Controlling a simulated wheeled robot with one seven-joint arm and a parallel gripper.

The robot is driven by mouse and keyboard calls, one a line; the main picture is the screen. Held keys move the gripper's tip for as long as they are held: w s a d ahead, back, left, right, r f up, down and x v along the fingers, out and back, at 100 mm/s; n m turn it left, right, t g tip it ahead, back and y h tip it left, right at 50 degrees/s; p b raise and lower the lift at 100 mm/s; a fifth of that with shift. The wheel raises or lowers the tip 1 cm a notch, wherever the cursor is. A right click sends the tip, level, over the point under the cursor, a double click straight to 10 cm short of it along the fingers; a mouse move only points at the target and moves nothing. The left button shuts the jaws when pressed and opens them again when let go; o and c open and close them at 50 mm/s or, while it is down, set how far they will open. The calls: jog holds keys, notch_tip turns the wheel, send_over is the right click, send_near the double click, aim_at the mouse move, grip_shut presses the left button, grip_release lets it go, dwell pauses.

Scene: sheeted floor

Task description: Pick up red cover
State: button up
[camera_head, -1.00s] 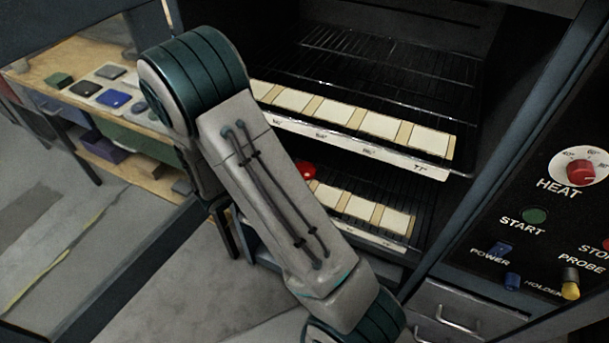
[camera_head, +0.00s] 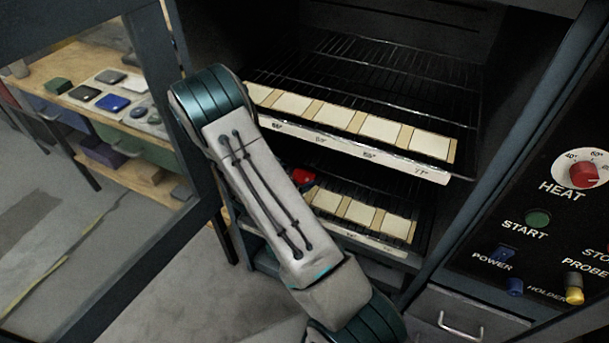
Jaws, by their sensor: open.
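A red object (camera_head: 303,175), which may be the red cover, shows at the left end of the lower rack inside the open cabinet. My arm hides part of it, so its full shape cannot be seen. My arm crosses the middle of the view from the bottom up to the left. My gripper is not in view.
Pale square tiles line a white-edged upper shelf (camera_head: 408,168), and more lie on the lower rack (camera_head: 425,205). A control panel (camera_head: 550,225) with a red heat knob stands at right. A wooden bench (camera_head: 60,65) holding small coloured items is at left behind a framed pane.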

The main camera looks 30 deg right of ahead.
aim_at(304, 173)
jog(key=x, duration=0.3)
jog(key=shift+d+f, duration=0.2)
jog(key=shift+f, duration=0.05)
jog(key=shift+c, duration=0.3)
jog(key=c, duration=1.2)
jog(key=shift+o, duration=0.2)
